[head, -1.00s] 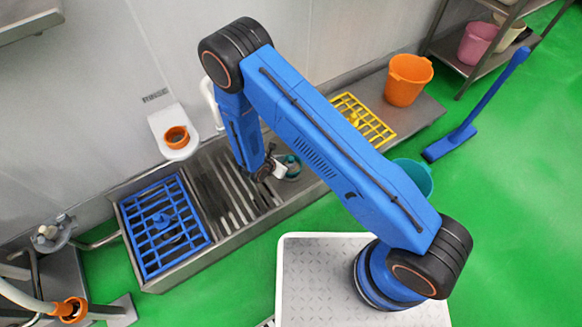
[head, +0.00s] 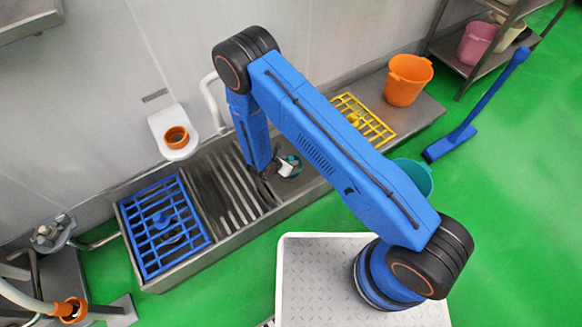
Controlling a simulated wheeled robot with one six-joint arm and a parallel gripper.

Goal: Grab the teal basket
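A small teal round thing, which looks like the teal basket (head: 294,159), shows in the sink trough in the head view. It is mostly hidden by my gripper (head: 287,168), whose end is small and blurred. My gripper is right at or over it. I cannot tell whether they touch or whether the fingers are open. A larger teal bucket (head: 414,174) stands on the floor, partly hidden behind my blue arm.
The steel trough (head: 224,251) has a blue grate (head: 152,252) at left and a yellow grate (head: 377,127) at right. An orange bucket (head: 408,80) stands at its right end. A blue long-handled tool (head: 480,110) and a shelf with tubs are further right.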

